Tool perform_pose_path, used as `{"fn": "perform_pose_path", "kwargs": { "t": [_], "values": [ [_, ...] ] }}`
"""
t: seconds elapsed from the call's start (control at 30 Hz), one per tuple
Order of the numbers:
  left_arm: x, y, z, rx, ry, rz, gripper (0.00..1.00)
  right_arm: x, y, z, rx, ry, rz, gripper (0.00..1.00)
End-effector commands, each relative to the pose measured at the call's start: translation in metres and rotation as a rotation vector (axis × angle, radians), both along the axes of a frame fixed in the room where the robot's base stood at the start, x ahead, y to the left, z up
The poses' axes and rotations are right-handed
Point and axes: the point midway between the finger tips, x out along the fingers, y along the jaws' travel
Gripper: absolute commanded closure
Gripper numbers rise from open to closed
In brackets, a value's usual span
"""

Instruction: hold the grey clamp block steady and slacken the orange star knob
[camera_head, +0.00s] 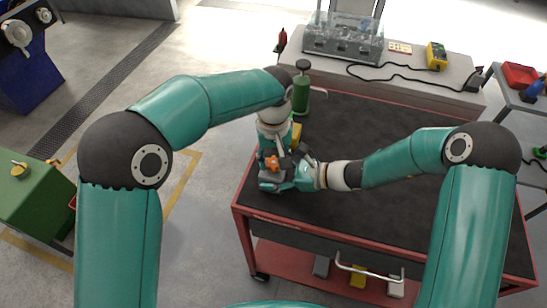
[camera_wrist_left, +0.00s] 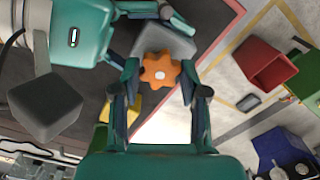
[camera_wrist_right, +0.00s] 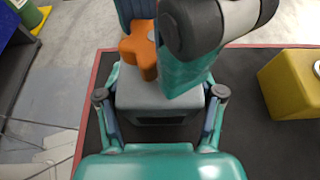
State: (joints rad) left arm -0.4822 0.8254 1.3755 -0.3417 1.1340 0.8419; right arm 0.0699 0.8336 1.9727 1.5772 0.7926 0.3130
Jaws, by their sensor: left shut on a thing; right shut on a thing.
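The orange star knob (camera_wrist_left: 160,70) sits on the grey clamp block (camera_wrist_left: 165,42), near the left corner of the dark table top. In the head view the knob (camera_head: 271,162) shows small between my two grippers. My left gripper (camera_wrist_left: 160,88) reaches in from above, its fingers shut on the knob at either side. My right gripper (camera_wrist_right: 160,100) comes from the right and is shut on the grey block (camera_wrist_right: 150,98), one finger on each side. In the right wrist view the left gripper's fingers hide part of the knob (camera_wrist_right: 140,48).
A yellow block (camera_wrist_right: 292,84) stands on the table close to the right gripper. The table's red edge (camera_head: 242,210) is close on the left. The right part of the dark top (camera_head: 400,210) is clear.

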Motion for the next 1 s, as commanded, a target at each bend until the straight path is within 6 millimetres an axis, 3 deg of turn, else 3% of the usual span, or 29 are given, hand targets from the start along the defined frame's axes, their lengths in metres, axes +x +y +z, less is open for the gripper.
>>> {"fn": "perform_pose_path", "kwargs": {
  "t": [0.3, 0.73, 0.77, 0.9, 1.0],
  "values": [
    [0.0024, 0.0001, 0.0007, -0.002, -0.008, 0.103, 0.91, -0.0024, 0.0013, -0.0003, 0.000, 0.001, 0.007, 0.96],
    [0.0026, 0.0000, 0.0007, -0.003, -0.009, 0.113, 0.91, -0.0026, 0.0014, -0.0005, 0.002, 0.002, 0.008, 0.96],
    [0.0026, 0.0000, 0.0007, -0.003, -0.009, 0.113, 0.55, -0.0027, 0.0015, -0.0005, 0.002, 0.002, 0.008, 0.96],
    [0.0020, -0.0001, 0.0006, -0.003, -0.007, 0.113, 0.31, -0.0022, 0.0013, -0.0005, 0.001, 0.002, 0.006, 0.96],
    [0.0014, -0.0002, 0.0004, -0.002, -0.005, 0.112, 0.31, -0.0018, 0.0010, -0.0005, 0.001, 0.002, 0.005, 0.96]
  ]
}}
